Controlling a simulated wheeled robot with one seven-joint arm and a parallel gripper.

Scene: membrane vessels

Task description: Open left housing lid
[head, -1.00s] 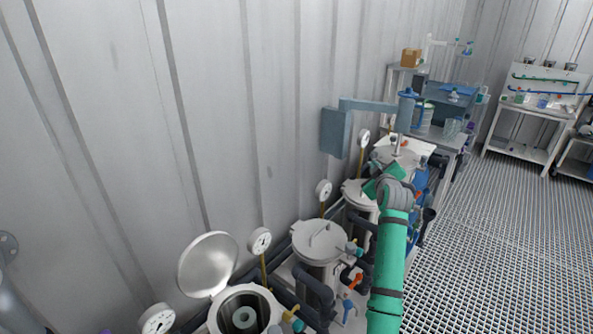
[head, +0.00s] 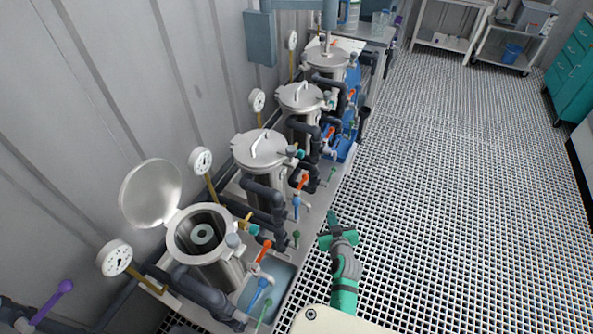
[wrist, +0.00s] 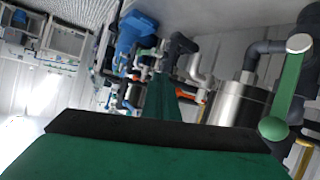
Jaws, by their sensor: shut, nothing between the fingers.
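The left housing (head: 203,238) is the nearest steel vessel at the lower left of the head view. Its round lid (head: 150,193) stands swung up on its hinge, tilted back toward the wall. The vessel's mouth is open and a pale round part (head: 202,234) shows inside. My gripper (head: 332,217) is shut and empty, out over the grating floor to the right of the vessel row, apart from the lid. The wrist view shows dark green gripper parts (wrist: 170,97) with pipes and a steel vessel (wrist: 238,103) beyond.
Several more vessels with closed lids, such as the adjacent one (head: 262,149), run back along the wall. Gauges (head: 202,161), dark pipes and coloured valve handles (head: 262,251) crowd around them. The grating floor (head: 440,170) to the right is clear.

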